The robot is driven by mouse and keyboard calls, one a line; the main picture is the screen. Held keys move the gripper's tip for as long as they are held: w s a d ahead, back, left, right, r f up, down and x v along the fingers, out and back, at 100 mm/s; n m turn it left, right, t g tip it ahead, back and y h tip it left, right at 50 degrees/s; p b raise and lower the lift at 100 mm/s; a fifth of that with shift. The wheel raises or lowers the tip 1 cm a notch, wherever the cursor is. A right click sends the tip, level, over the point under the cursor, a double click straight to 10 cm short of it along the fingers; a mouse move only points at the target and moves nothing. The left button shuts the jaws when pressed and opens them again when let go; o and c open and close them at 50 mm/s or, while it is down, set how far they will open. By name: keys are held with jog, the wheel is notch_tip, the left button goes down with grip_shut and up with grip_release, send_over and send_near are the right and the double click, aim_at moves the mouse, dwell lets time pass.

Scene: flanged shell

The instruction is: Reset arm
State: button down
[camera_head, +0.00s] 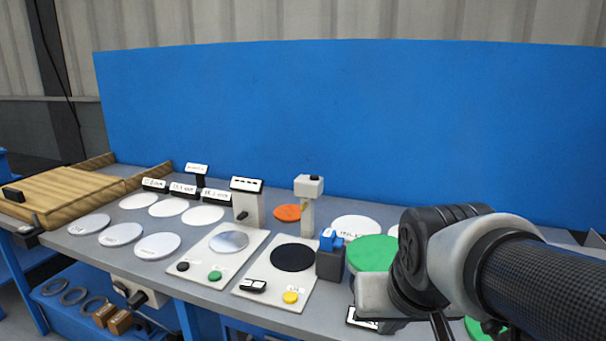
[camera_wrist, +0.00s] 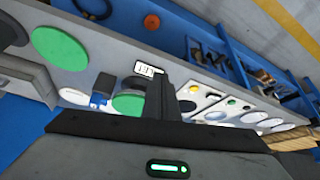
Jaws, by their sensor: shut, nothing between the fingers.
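My gripper (camera_wrist: 172,76) shows in the wrist view as dark fingers held together above a wide dark body with a green light. It is shut, with nothing between the fingers. In the head view my arm reaches in from the right over the right part of the grey workbench (camera_head: 190,276). Its wrist hides part of a large green disc (camera_head: 372,253), and the gripper itself cannot be made out clearly there.
Two panels with a metal disc (camera_head: 229,242) and a black disc (camera_head: 293,257) lie mid-bench. White discs (camera_head: 158,245) and a wooden tray (camera_head: 60,192) are at left. A dark block with a blue top (camera_head: 330,262) stands near my wrist. A blue wall (camera_head: 330,120) closes the back.

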jog(key=s+d+r, duration=0.1)
jog(key=s+r, duration=0.2)
jog(key=s, duration=0.3)
notch_tip(320, 180, up, 18)
jog(key=p, duration=1.8)
jog(key=shift+w+p, duration=0.15)
jog(key=shift+p, duration=0.15)
